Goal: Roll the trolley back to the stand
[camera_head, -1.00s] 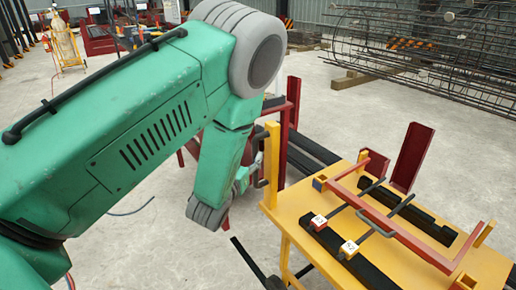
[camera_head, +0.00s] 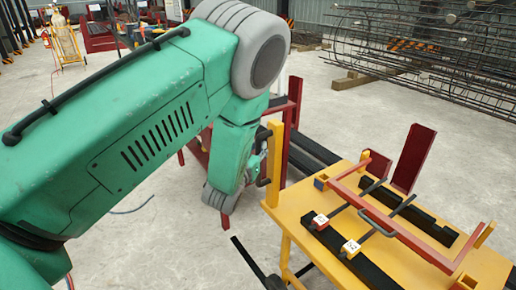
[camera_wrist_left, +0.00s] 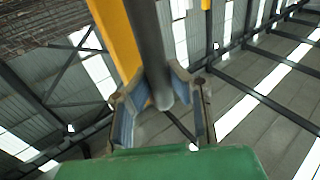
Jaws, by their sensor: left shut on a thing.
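A dark handle bar (camera_head: 263,134) is fixed beside the post. My left gripper (camera_head: 261,165) is at this handle, partly hidden by my wrist. In the left wrist view, its two fingers (camera_wrist_left: 165,98) close around the dark bar (camera_wrist_left: 150,45), with the yellow post (camera_wrist_left: 116,40) alongside. A dark red frame (camera_head: 292,100), possibly the stand, is behind the post, partly hidden by my arm. My right gripper is not in view.
On the trolley top lie black notched blocks (camera_head: 410,205), a red bar (camera_head: 400,225) and dark rods with white numbered tags (camera_head: 350,248). A red upright plate (camera_head: 413,158) stands at its far side. A rebar cage (camera_head: 440,50) lies at the back right. Bare concrete floor surrounds these.

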